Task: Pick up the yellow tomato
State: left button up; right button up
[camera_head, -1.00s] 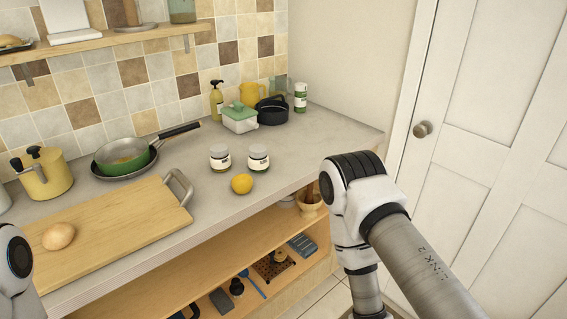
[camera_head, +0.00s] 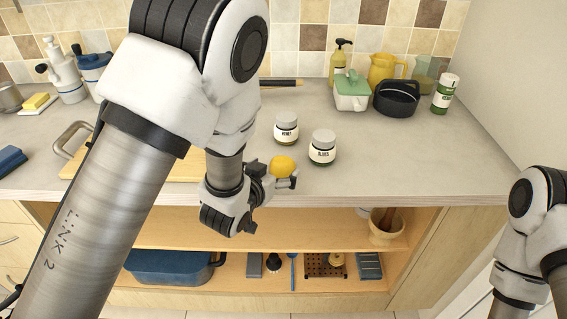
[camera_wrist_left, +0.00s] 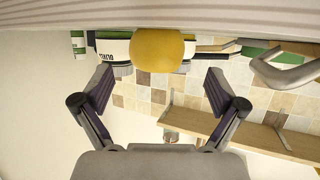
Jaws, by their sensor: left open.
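The yellow tomato (camera_head: 284,164) sits on the grey counter near its front edge, in front of two white-lidded jars. It also shows at the top middle of the upside-down left wrist view (camera_wrist_left: 162,48). My left gripper (camera_head: 283,180) is at the tomato in the head view, its fingers low beside it. In the left wrist view the left gripper's fingers (camera_wrist_left: 160,84) are spread wide, and the tomato is centred between them, a little beyond the tips. No contact shows. My right arm is at the lower right of the head view; its gripper is out of frame.
The jars (camera_head: 286,131) (camera_head: 322,149) stand close behind the tomato. A wooden cutting board (camera_head: 185,168) lies left, partly hidden by my left arm. A black pot (camera_head: 396,98) and green-lidded dish (camera_head: 351,92) stand farther back. An open shelf (camera_head: 300,236) is below the counter.

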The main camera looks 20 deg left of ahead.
aim_at(279, 168)
pick_arm(q)
jog(key=x, duration=0.4)
jog(key=shift+s+d, duration=0.1)
jog(key=shift+d, duration=0.15)
jog(key=shift+s+a, duration=0.2)
jog(key=shift+d, duration=0.1)
jog(key=c, duration=1.3)
